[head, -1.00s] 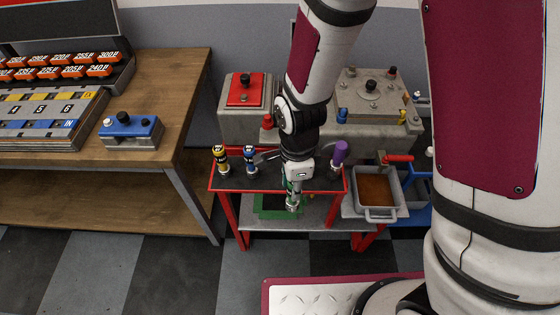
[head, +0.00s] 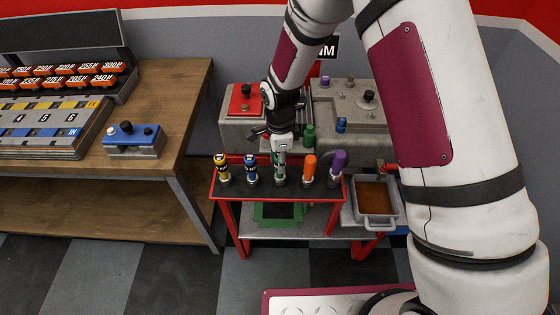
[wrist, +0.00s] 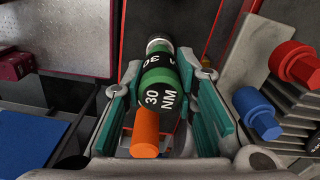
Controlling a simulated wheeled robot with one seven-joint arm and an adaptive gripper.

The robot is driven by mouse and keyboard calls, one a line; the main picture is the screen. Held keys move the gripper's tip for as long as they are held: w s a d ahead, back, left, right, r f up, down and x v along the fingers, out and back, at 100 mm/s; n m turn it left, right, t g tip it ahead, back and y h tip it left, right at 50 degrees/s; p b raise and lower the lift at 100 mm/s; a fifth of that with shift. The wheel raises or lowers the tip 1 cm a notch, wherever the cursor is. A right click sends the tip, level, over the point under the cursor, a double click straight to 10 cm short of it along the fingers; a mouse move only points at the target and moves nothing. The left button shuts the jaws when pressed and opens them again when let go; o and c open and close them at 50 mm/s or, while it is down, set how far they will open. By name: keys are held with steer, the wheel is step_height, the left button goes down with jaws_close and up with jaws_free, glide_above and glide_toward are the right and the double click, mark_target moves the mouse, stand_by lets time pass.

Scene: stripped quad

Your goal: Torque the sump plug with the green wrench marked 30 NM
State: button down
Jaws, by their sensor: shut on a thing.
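My gripper (head: 281,152) is in front of the grey casting (head: 350,112), above the tool rack. In the wrist view my gripper (wrist: 165,100) is shut on the green wrench (wrist: 178,68), whose black band reads 30 NM. The wrench's silver part points away from the camera. An orange cylinder (wrist: 146,130) shows close to the lettered end; I cannot tell whether it belongs to the wrench. In the head view a green piece (head: 308,135) shows just right of my gripper. I cannot identify the sump plug for certain.
The red rack (head: 330,202) holds yellow (head: 221,165), blue (head: 250,167), orange (head: 309,166) and purple (head: 338,160) tools. A grey pan (head: 396,200) of brown fluid stands at right. A wooden bench (head: 175,110) is at left. Blue (wrist: 257,112) and red (wrist: 294,62) bolt heads are right of the gripper.

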steer(key=shift+f, duration=0.25)
steer(key=shift+f, duration=0.2)
steer(key=c, duration=1.3)
jaws_free()
step_height(320, 180, up, 14)
steer(key=b, duration=0.2)
